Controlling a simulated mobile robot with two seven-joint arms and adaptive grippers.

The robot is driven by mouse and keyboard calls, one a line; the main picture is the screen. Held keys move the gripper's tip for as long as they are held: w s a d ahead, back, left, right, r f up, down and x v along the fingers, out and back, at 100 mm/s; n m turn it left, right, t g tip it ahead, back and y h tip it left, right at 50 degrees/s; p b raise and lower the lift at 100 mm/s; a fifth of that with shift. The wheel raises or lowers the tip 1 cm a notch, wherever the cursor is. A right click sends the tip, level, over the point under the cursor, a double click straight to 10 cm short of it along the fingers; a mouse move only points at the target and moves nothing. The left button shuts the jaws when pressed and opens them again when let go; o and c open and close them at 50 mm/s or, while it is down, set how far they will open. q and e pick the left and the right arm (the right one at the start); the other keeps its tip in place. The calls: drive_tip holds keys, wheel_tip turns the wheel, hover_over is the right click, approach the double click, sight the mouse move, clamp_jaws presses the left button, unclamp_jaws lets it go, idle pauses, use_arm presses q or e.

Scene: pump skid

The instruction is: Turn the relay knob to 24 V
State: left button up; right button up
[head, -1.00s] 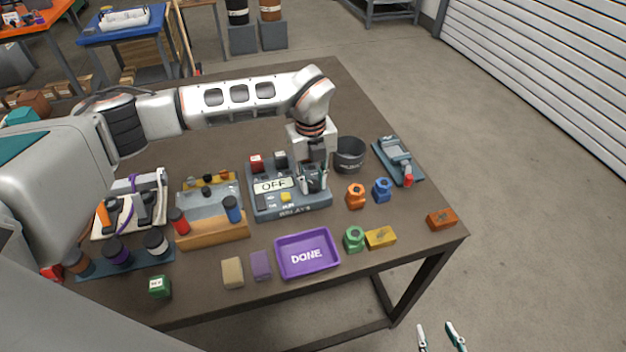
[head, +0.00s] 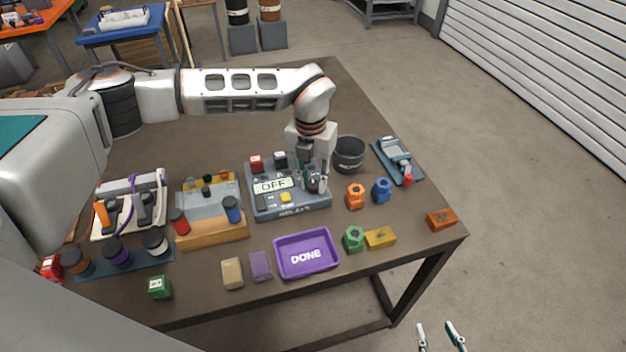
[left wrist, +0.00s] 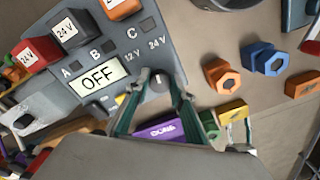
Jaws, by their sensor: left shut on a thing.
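The relay panel (head: 262,206) is a blue-grey box with a display (head: 270,186) reading OFF. The relay knob (left wrist: 159,82) is grey with a pale mark, beside the labels 12 V and 24 V (left wrist: 157,43) in the left wrist view. My left gripper (head: 314,181) reaches down over the panel's right side, shut on the knob, with one finger on each side. In the head view the fingers mostly hide the knob. The mark's exact direction is hard to tell. My right gripper (head: 438,338) is at the bottom edge, fingertips apart and empty, away from the table.
Red (head: 256,164) and dark (head: 280,160) relay blocks stand on the panel's back. A dark cup (head: 348,154) is close right of the left gripper. Orange (head: 355,196) and blue (head: 382,190) nuts lie further right. A purple DONE tray (head: 307,270) is in front.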

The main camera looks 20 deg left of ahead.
sight(312, 183)
use_arm(q)
drive_tip(key=shift+m, duration=1.9)
drive_tip(key=o, duration=1.1)
drive_tip(key=shift+r, duration=0.1)
wheel_tip(312, 183, up, 12)
drive_tip(key=shift+a, duration=0.1)
